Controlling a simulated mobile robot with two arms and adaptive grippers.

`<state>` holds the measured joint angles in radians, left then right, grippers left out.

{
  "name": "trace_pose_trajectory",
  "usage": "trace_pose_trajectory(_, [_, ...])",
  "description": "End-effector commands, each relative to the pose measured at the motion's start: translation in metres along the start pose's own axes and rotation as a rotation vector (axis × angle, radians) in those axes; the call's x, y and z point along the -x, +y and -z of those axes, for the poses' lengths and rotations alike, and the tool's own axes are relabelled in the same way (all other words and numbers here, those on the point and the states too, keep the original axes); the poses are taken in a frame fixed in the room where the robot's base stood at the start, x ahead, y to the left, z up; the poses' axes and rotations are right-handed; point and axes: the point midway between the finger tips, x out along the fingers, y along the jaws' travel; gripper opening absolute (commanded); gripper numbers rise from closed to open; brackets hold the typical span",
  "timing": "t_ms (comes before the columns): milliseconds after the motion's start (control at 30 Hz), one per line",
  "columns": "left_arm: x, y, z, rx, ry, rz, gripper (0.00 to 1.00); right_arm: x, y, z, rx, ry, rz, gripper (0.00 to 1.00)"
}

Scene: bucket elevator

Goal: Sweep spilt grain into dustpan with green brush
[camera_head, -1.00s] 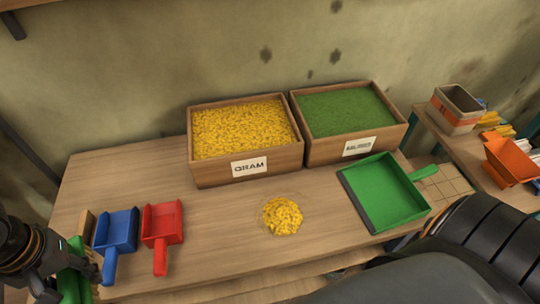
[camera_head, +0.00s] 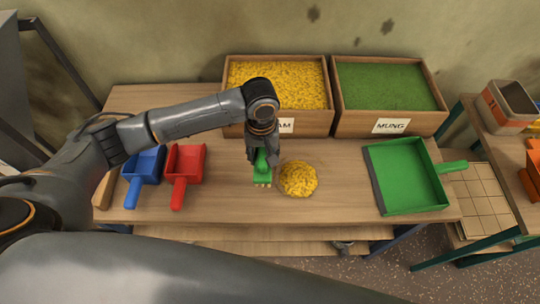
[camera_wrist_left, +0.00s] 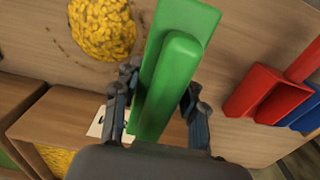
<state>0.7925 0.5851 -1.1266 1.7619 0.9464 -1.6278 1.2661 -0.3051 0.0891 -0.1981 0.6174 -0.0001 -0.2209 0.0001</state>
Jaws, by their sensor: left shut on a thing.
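A yellow grain pile (camera_head: 298,178) lies on the wooden table, and it also shows in the left wrist view (camera_wrist_left: 103,28). My left gripper (camera_head: 262,158) is shut on the green brush (camera_head: 262,170), just left of the pile. In the left wrist view the brush (camera_wrist_left: 170,75) sits between the two fingers (camera_wrist_left: 152,105). I cannot tell whether the bristles touch the table. The green dustpan (camera_head: 406,178) lies at the right of the table, its dark lip facing the pile and its handle pointing right. My right gripper is not in view.
Wooden boxes of yellow grain (camera_head: 278,72) and green grain (camera_head: 388,88) stand along the back. A blue scoop (camera_head: 146,163) and a red scoop (camera_head: 185,160) lie at the left. The table between pile and dustpan is clear.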

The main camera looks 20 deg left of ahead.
Motion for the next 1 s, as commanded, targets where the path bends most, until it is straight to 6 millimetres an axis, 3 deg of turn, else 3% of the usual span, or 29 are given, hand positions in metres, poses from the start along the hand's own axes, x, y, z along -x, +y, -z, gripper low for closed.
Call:
trace_pose_trajectory(100, [-0.017,0.004,0.0,0.024,-0.004,0.009,0.17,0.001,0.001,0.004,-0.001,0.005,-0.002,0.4])
trace_pose_trajectory(267, [-0.028,0.004,0.001,0.028,-0.002,0.011,0.17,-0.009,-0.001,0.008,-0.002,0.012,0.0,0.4])
trace_pose_trajectory(633, [-0.062,0.003,0.001,0.027,-0.001,0.011,0.17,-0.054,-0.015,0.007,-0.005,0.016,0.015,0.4])
trace_pose_trajectory(800, [-0.069,0.003,0.001,0.027,-0.001,0.011,0.17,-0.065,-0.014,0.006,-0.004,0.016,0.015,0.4])
trace_pose_trajectory(1000, [-0.068,0.003,0.0,0.027,-0.001,0.011,0.17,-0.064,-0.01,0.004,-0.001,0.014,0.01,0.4])
